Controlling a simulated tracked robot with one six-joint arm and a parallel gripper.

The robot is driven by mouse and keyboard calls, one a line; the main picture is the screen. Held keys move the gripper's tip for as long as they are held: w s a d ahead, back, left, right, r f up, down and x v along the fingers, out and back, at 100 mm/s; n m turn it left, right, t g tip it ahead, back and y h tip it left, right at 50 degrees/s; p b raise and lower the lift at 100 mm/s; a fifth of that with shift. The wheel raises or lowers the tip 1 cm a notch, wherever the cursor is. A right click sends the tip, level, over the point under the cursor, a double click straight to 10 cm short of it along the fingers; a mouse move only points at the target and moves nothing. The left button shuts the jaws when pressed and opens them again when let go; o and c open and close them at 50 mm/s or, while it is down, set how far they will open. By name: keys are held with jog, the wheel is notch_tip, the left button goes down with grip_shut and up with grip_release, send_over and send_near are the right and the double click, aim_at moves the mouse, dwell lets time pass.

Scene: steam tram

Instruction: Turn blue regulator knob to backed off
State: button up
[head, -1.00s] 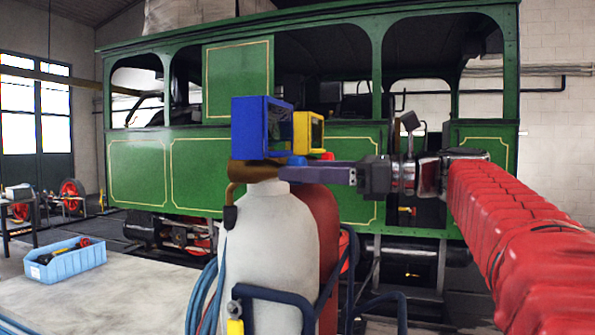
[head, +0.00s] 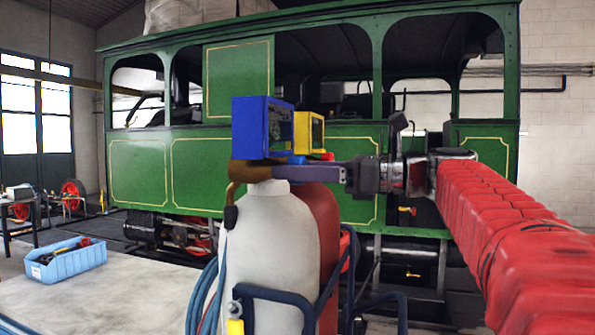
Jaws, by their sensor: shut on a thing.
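In the head view a blue regulator box (head: 254,128) and a yellow one (head: 309,132) sit on top of the gas cylinders. The blue regulator knob (head: 297,159) shows as a small blue patch below and between the boxes. A red knob or part (head: 321,156) shows beside it under the yellow box. My gripper (head: 285,173) reaches in from the right, with its fingers at the blue knob and shut on it. The fingers hide most of the knob, so its turn angle cannot be read.
A white cylinder (head: 268,255) and a dark red cylinder (head: 320,230) stand in a blue-framed trolley (head: 270,297) with blue hoses (head: 200,295). The green tram (head: 135,170) stands close behind.

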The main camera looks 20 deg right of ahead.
jog(key=shift+c, duration=0.9)
jog(key=shift+n, duration=0.8)
jog(key=o, duration=1.1)
jog(key=shift+c, duration=0.2)
jog(key=shift+s, duration=0.1)
jog(key=v, duration=1.3)
jog(key=shift+s+d, duration=0.25)
jog(key=shift+d, duration=0.1)
jog(key=shift+f, duration=0.1)
